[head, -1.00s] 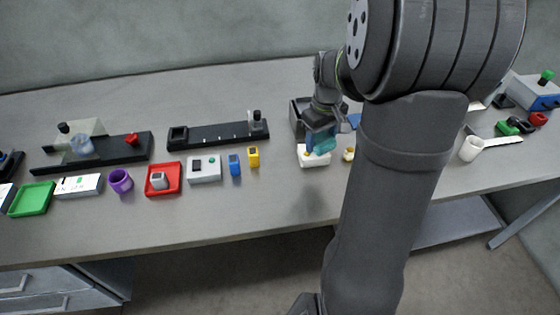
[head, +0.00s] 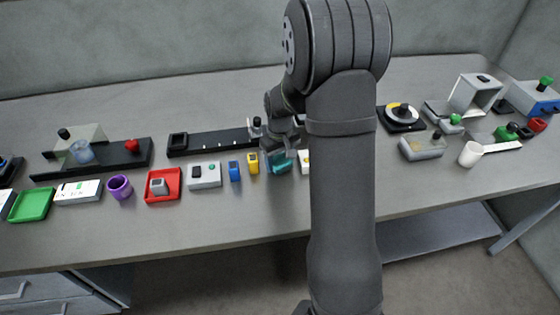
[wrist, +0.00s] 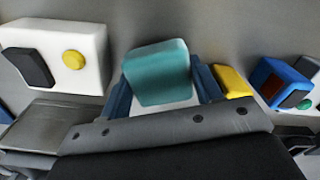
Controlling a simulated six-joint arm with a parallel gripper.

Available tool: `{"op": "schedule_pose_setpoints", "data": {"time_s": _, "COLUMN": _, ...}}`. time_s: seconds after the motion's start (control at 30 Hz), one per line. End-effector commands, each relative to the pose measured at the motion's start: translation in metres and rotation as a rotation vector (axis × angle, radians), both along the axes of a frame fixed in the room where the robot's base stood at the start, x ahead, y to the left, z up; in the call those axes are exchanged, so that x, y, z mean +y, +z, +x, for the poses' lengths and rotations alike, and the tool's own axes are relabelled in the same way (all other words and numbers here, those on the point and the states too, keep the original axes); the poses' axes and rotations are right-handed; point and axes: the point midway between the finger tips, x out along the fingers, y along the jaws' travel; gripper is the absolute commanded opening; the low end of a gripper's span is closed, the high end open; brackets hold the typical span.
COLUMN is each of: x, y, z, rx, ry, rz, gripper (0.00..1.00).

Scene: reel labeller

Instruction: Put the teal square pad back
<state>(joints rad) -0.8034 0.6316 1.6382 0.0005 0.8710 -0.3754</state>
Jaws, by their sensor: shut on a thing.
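The teal square pad (head: 280,164) is in my gripper (head: 277,158), low above the front of the table. The wrist view shows the pad (wrist: 158,75) between the two blue fingers (wrist: 160,92), its broad face turned to the camera. My gripper is shut on it. Whether the pad touches the table is not clear. A white box with a yellow button and a black square (wrist: 62,52) lies to one side of the gripper. It shows partly behind my arm in the head view (head: 304,157).
A yellow block (head: 253,162) and a blue block (head: 234,171) stand close left of the gripper. Beyond them are a white box with a green button (head: 204,182) and a red tray (head: 163,199). A long black rail (head: 205,141) lies behind. The table front is clear.

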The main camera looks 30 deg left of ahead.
Motion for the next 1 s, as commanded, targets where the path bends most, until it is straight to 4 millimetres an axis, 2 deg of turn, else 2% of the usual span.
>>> {"op": "schedule_pose_setpoints", "data": {"time_s": 0.07, "x": 0.0, "y": -0.007, "z": 0.0, "rx": 0.0, "ry": 0.0, "rz": -0.001, "gripper": 0.34}}
{"op": "schedule_pose_setpoints", "data": {"time_s": 0.4, "x": 0.0, "y": -0.01, "z": 0.0, "rx": 0.0, "ry": 0.0, "rz": 0.0, "gripper": 0.34}}
{"op": "schedule_pose_setpoints", "data": {"time_s": 0.43, "x": 0.0, "y": -0.011, "z": 0.0, "rx": 0.0, "ry": 0.0, "rz": 0.0, "gripper": 0.6}}
{"op": "schedule_pose_setpoints", "data": {"time_s": 0.53, "x": 0.0, "y": -0.01, "z": 0.0, "rx": 0.0, "ry": 0.0, "rz": 0.0, "gripper": 0.8}}
{"op": "schedule_pose_setpoints", "data": {"time_s": 0.83, "x": 0.0, "y": -0.009, "z": 0.0, "rx": 0.0, "ry": 0.0, "rz": 0.0, "gripper": 0.8}}
{"op": "schedule_pose_setpoints", "data": {"time_s": 1.0, "x": 0.0, "y": 0.008, "z": 0.001, "rx": -0.002, "ry": 0.0, "rz": 0.003, "gripper": 0.8}}
